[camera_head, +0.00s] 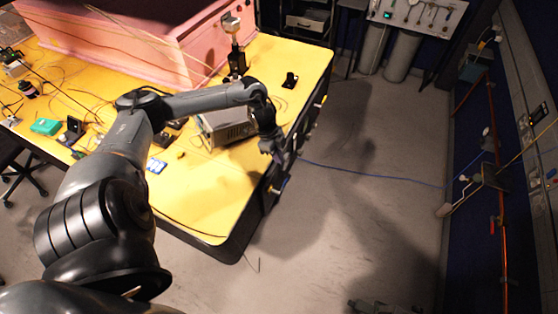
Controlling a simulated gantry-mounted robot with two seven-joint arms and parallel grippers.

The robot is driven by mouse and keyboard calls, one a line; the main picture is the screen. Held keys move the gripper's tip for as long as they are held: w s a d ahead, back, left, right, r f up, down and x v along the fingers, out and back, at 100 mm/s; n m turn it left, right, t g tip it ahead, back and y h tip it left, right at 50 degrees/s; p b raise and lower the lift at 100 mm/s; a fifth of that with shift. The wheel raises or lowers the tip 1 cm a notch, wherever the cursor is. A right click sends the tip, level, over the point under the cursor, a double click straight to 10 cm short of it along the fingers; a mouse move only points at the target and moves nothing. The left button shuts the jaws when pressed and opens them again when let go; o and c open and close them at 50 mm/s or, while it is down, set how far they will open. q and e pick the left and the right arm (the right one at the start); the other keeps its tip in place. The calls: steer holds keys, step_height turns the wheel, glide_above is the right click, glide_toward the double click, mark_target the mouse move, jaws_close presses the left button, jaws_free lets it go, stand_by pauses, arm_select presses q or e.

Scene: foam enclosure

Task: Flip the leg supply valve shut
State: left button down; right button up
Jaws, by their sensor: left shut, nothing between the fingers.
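My left gripper (279,158) is at the right edge of the yellow table, pointing down. It is shut and empty. Just below it, on the dark side of the table, is a small fitting (279,184) with a pale part; it is too small to tell if this is the leg supply valve or how its handle stands. I cannot tell whether the fingers touch it. A blue hose (375,173) runs from the table side near the gripper across to the right wall. My right gripper is not in view.
The yellow table (205,215) bears a pink foam enclosure (130,45), a grey instrument box (225,127) beside my left arm, and several small parts and cables. The grey floor (340,225) right of the table is mostly clear. Pipework (497,190) lines the right wall.

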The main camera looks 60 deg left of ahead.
arm_select(q)
glide_toward(286, 181)
steer(key=d+x, duration=0.1)
steer(key=x, duration=0.4)
steer(key=shift+a+f+b, duration=0.2)
steer(key=shift+f+b, duration=0.15)
steer(key=shift+f, duration=0.4)
steer(key=shift+w+a+f+b, duration=0.15)
steer(key=shift+w+f+b, duration=0.15)
steer(key=shift+f, duration=0.1)
steer(key=shift+r, duration=0.1)
